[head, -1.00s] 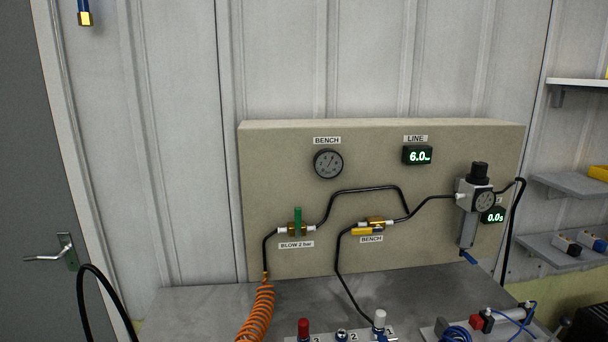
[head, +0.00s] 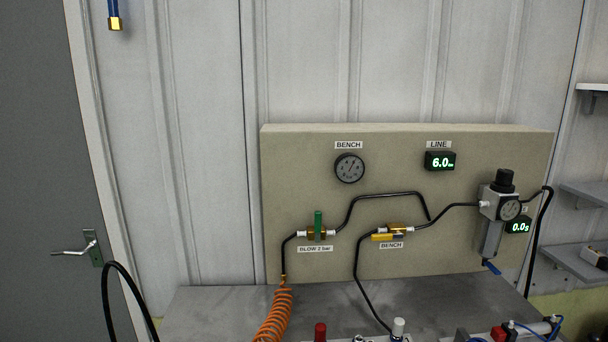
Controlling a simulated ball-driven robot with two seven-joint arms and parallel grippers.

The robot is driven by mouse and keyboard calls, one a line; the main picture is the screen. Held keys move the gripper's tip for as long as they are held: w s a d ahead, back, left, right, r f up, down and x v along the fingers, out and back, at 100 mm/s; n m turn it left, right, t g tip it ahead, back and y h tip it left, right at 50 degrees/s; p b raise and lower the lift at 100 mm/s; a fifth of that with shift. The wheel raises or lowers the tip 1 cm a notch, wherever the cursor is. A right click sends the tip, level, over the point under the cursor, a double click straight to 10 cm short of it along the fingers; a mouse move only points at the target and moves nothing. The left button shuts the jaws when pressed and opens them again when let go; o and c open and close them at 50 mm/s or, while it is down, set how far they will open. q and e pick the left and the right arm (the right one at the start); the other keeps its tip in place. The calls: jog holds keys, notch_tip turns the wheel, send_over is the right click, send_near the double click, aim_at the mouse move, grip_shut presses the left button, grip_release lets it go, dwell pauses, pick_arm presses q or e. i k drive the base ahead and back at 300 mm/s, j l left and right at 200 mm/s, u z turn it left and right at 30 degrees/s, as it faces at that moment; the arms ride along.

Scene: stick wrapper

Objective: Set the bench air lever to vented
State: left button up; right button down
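The bench air lever (head: 385,237) is yellow and sits on a brass valve (head: 399,228) above a BENCH label (head: 391,245) on the beige panel. The lever lies roughly level, along the line of the pipe, pointing left. A round BENCH gauge (head: 349,168) is on the panel; its reading is too small to tell. A green LINE display (head: 440,161) reads 6.0. Neither of my grippers is in view.
A green upright lever (head: 318,225) stands on the BLOW 2 bar valve to the left, with an orange coiled hose (head: 273,318) below. A regulator (head: 496,210) is at right. The grey bench (head: 225,305) has red and white knobs at its front.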

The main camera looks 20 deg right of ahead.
aim_at(382, 237)
jog(key=z, duration=1.3)
